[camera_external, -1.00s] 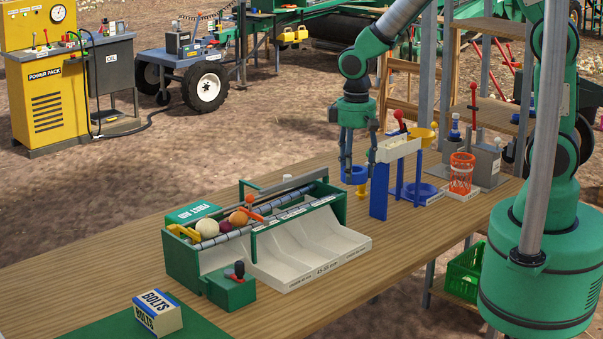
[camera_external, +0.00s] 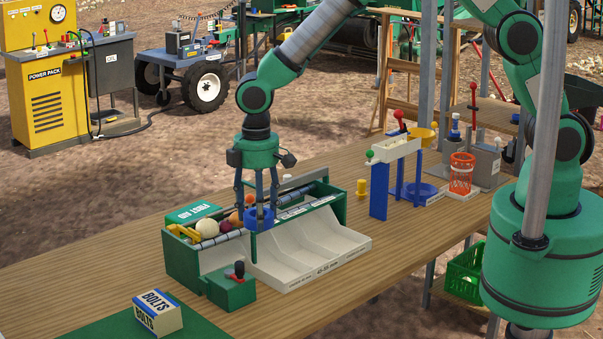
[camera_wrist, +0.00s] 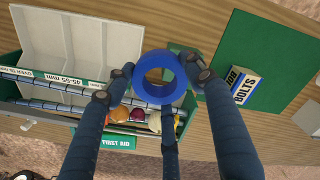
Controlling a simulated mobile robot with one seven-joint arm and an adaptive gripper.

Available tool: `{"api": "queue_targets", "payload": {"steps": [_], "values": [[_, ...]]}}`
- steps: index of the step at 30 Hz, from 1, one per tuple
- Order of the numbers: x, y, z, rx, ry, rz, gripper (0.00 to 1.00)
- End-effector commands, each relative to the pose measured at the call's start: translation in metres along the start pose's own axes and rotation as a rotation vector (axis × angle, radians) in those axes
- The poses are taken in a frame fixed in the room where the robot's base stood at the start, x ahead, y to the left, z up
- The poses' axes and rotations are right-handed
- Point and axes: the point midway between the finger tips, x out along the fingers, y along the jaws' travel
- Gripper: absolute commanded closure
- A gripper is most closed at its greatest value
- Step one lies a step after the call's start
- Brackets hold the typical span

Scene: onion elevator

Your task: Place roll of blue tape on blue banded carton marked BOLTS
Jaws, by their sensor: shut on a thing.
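My gripper (camera_external: 259,218) is shut on the roll of blue tape (camera_external: 261,220) and holds it in the air over the onion grading machine. In the wrist view the tape roll (camera_wrist: 146,88) sits between the fingers (camera_wrist: 160,80), with its open hole facing the camera. The blue banded carton marked BOLTS (camera_external: 158,314) stands on a green mat (camera_external: 110,328) at the front left of the table, apart from my gripper. The carton (camera_wrist: 243,86) also shows at the right in the wrist view, its top clear.
The green grader (camera_external: 185,262) with rollers, several onions and white chutes (camera_external: 315,245) lies beneath my gripper. A small green box with a lever (camera_external: 232,288) stands between grader and carton. A FIRST AID box (camera_external: 195,214) is behind. A blue stand (camera_external: 380,190) is at the right.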

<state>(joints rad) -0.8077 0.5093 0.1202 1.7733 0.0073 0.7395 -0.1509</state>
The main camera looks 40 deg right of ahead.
Motion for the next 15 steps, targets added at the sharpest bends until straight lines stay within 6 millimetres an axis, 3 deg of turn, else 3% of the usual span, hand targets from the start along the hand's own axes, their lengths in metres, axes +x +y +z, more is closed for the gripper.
{"api": "queue_targets", "payload": {"steps": [6,15], "values": [[0.013,-0.063,-0.044,-0.122,-0.001,-0.001,0.72],[0.028,-0.125,-0.077,-0.234,-0.001,-0.001,0.72]]}}
